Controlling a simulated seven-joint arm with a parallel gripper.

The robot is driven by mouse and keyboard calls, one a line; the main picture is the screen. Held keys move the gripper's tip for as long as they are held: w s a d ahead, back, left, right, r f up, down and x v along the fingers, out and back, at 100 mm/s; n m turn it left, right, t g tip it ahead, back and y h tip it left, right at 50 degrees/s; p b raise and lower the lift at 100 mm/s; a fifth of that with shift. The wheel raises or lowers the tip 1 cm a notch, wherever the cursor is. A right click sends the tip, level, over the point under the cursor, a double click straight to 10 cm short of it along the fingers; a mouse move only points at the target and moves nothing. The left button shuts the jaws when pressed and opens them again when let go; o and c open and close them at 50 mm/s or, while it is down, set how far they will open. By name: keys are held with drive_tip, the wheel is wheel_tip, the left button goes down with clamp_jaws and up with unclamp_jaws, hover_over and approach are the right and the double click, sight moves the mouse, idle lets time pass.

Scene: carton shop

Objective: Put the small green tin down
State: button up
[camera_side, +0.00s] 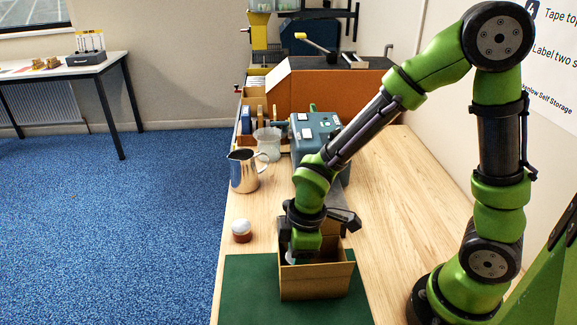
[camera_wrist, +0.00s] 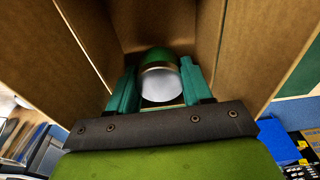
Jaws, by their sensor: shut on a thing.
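The small green tin (camera_wrist: 160,82) shows in the wrist view with a green end and a pale, shiny round face. My gripper (camera_side: 303,250) reaches down into an open cardboard carton (camera_side: 316,283) on the green mat (camera_side: 247,292). In the wrist view its two teal fingers are shut on the tin, one on each side, between the brown carton walls. In the side view the carton's near wall and my gripper hide most of the tin. I cannot tell whether the tin touches the carton floor.
A steel jug (camera_side: 244,172), a frosted glass jar (camera_side: 268,144) and a small white-topped pot (camera_side: 241,230) stand left of the arm. The bench right of the carton is clear.

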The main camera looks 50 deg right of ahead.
drive_tip(key=shift+f, duration=1.5)
drive_tip(key=shift+f, duration=0.15)
drive_tip(key=o, duration=0.8)
drive_tip(key=r, duration=0.8)
drive_tip(key=s+d+r, duration=0.1)
drive_tip(key=r, duration=0.3)
drive_tip(key=shift+s+d+r+m+t+y, duration=0.15)
drive_tip(key=shift+s+d+r+m+t, duration=0.85)
drive_tip(key=shift+r+m, duration=1.1)
drive_tip(key=shift+s+d+r+m+t+y, duration=0.2)
drive_tip(key=shift+s+d+r+m+t, duration=0.35)
drive_tip(key=shift+d+r+m+t, duration=1.35)
drive_tip(key=shift+s+d+r+m+t+y, duration=0.2)
drive_tip(key=shift+s+d+r+m, duration=0.65)
drive_tip(key=shift+r+m, duration=1.4)
